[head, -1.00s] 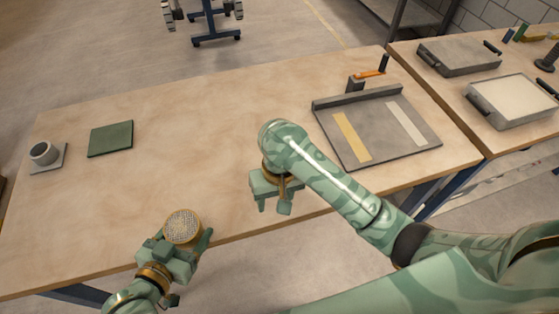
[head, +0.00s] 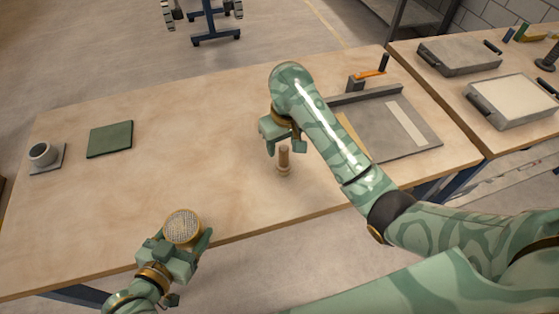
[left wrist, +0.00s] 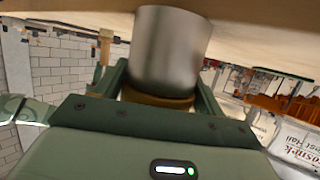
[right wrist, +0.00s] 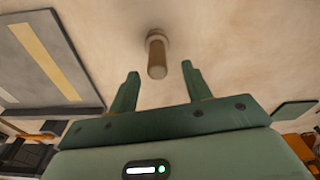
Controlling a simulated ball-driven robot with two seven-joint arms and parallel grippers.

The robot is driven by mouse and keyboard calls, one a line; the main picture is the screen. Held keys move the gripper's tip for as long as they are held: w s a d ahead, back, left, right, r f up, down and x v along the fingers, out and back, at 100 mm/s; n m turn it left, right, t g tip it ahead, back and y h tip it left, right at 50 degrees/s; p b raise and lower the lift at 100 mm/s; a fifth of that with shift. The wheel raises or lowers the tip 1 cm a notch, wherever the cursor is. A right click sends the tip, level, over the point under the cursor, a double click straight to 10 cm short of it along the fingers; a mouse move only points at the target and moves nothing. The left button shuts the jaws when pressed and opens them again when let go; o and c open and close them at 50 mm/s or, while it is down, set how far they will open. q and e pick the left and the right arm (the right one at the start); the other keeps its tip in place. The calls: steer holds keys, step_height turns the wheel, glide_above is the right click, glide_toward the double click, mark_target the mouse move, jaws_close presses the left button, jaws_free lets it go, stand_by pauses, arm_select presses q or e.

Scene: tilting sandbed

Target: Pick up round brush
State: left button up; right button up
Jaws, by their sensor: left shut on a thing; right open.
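The round brush (head: 284,160) stands upright on the wooden table, its wooden handle pointing up. In the right wrist view the brush (right wrist: 157,55) shows just beyond and between the open fingertips. My right gripper (head: 284,149) is open and empty beside the brush handle; I cannot tell whether it touches. It also shows in the right wrist view (right wrist: 160,68). My left gripper (head: 188,238) is shut on a round metal shaker with a mesh top (head: 183,226) at the table's front edge. The shaker's metal side (left wrist: 170,50) fills the middle of the left wrist view.
A grey tray (head: 408,150) with a yellow and a white strip lies right of the brush, partly behind my right arm. A green pad (head: 110,139) and a grey cup (head: 42,153) are at the left. The table's middle is clear. A second table stands at right.

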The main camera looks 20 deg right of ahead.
mark_target(283, 154)
steer(key=f, duration=0.5)
steer(key=shift+w+d+f, duration=0.1)
steer(key=shift+w+f, duration=0.05)
steer(key=shift+w, duration=0.1)
jaws_close()
